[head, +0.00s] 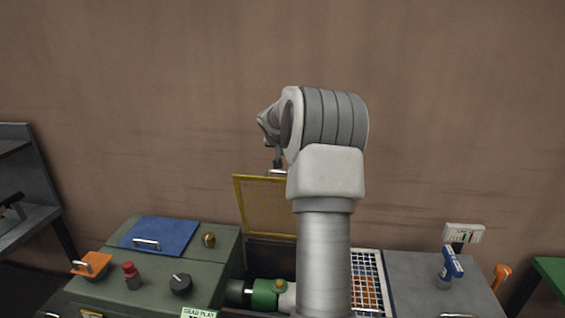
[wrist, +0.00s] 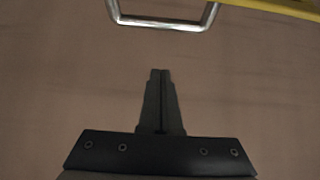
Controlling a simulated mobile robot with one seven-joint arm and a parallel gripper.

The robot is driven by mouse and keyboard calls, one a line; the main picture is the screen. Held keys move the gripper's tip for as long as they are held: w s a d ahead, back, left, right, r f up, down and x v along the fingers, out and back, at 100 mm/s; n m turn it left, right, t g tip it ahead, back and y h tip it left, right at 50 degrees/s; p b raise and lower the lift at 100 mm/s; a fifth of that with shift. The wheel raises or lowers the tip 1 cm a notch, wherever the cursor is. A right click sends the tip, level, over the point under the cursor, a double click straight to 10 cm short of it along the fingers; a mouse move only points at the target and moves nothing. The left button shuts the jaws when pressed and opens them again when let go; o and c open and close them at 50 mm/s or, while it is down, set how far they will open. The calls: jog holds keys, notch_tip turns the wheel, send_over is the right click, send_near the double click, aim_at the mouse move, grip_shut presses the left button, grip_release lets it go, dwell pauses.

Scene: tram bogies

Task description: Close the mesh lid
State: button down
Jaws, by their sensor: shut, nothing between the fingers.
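The mesh lid (head: 264,205) has a yellow frame and stands raised, close to upright, at the back of an open bay in the bench; my arm hides its right part. A silver handle (head: 278,172) sits at its top edge. In the wrist view the handle (wrist: 162,22) shows at the top, with a piece of the lid's yellow frame (wrist: 290,8) to its right. My gripper (head: 278,163) is just above the handle in the head view. In the wrist view my gripper (wrist: 161,72) has its fingers together and empty, apart from the handle in the picture.
A green cylinder (head: 265,297) lies in the bay. On the left are a blue panel (head: 165,236), an orange handle (head: 90,265), a red knob (head: 131,274) and a black knob (head: 181,284). A white grid (head: 368,270) and blue-topped lever (head: 452,262) are on the right.

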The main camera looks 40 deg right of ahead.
jog(key=shift+s+a+f+p, duration=0.1)
jog(key=shift+s+a+f, duration=0.05)
jog(key=shift+f, duration=0.55)
jog(key=shift+s+a+f+p, duration=0.1)
jog(key=shift+a+f, duration=0.05)
jog(key=shift+f, duration=0.5)
jog(key=shift+s+a+f+p, duration=0.1)
jog(key=shift+s+a+f, duration=0.05)
jog(key=shift+f, duration=0.55)
jog(key=shift+f+b, duration=0.15)
jog(key=shift+b, duration=0.25)
